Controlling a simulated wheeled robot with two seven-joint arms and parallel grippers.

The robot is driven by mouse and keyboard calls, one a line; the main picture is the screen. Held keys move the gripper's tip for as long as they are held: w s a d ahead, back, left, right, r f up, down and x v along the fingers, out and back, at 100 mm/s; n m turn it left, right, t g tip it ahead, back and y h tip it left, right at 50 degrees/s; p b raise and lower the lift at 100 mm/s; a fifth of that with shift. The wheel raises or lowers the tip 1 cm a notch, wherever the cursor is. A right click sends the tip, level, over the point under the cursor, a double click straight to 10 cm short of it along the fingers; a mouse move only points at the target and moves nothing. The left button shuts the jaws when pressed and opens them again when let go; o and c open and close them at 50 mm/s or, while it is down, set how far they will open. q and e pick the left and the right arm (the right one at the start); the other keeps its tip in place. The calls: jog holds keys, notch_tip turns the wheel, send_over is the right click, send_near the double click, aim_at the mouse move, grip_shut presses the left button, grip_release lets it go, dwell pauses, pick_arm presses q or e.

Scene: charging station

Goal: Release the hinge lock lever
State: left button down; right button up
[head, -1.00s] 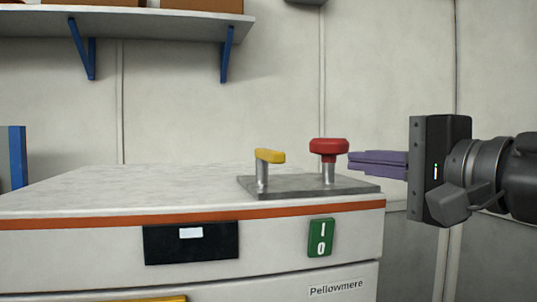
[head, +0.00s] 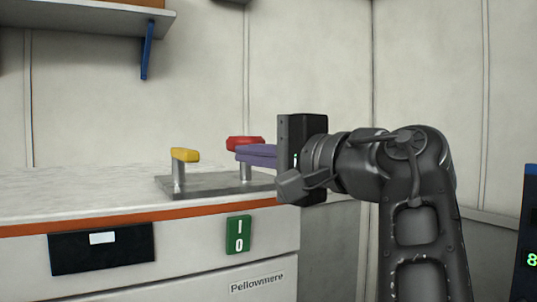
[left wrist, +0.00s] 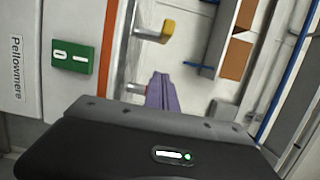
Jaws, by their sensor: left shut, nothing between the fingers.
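A lever with a yellow handle (head: 185,155) and one with a red handle (head: 244,142) stand on upright metal posts on a grey plate (head: 200,184). The frames do not show which is the hinge lock lever. My left gripper (head: 240,153) has shut, empty purple fingers. In the head view they overlap the red handle's underside and its post; I cannot tell whether they touch. In the left wrist view the fingers (left wrist: 159,80) point toward the yellow handle (left wrist: 168,31) side of the plate, and the red handle is mostly hidden. My right gripper is out of view.
The plate sits on a white cabinet (head: 60,187) with an orange stripe, a black panel (head: 102,247), a green I/O switch (head: 238,234) and a Pellowmere label. A shelf (head: 85,20) hangs on the back wall. A dark blue unit with green digits (head: 531,235) stands at the right edge.

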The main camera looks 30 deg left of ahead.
pick_arm(q)
jog(key=x, duration=0.3)
jog(key=shift+a, duration=0.35)
jog(key=s+a, duration=0.2)
jog(key=s, duration=0.1)
jog(key=shift+s, duration=0.1)
jog(key=shift+f, duration=0.1)
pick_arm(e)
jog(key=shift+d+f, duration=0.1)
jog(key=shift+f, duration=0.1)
